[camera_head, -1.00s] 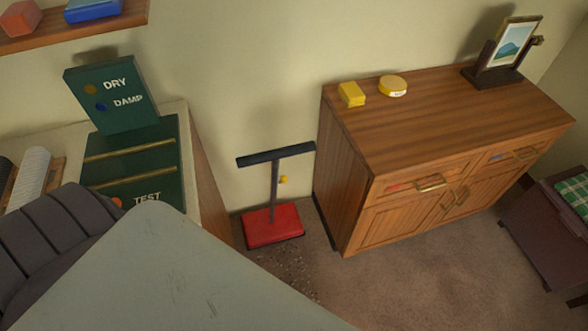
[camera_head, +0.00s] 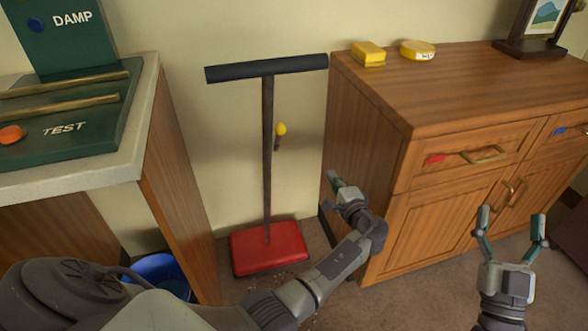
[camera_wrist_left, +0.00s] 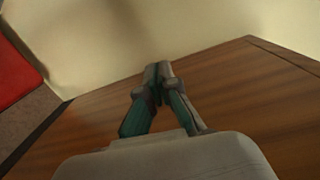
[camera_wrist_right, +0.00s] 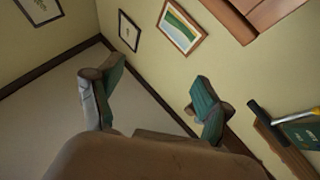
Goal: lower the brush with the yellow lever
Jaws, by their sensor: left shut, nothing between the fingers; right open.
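The brush (camera_head: 268,252) is a red sweeper head on the floor, with a dark upright pole (camera_head: 267,160) and a black crossbar handle (camera_head: 266,68). The yellow lever (camera_head: 281,129) sticks out at the right of the pole, about a third of the way down. My left gripper (camera_head: 333,176) is shut and empty, to the right of the pole and lower than the lever, in front of the cabinet's side. In the left wrist view its fingers (camera_wrist_left: 158,70) meet, and part of the red head (camera_wrist_left: 15,72) shows. My right gripper (camera_head: 512,210) is open and empty before the cabinet doors.
The wooden cabinet (camera_head: 460,95) stands right of the brush, with yellow items (camera_head: 368,54) on top. A counter (camera_head: 145,100) with a green TEST panel (camera_head: 70,130) stands left. A blue bucket (camera_head: 160,270) is below it. The gap between counter and cabinet is narrow.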

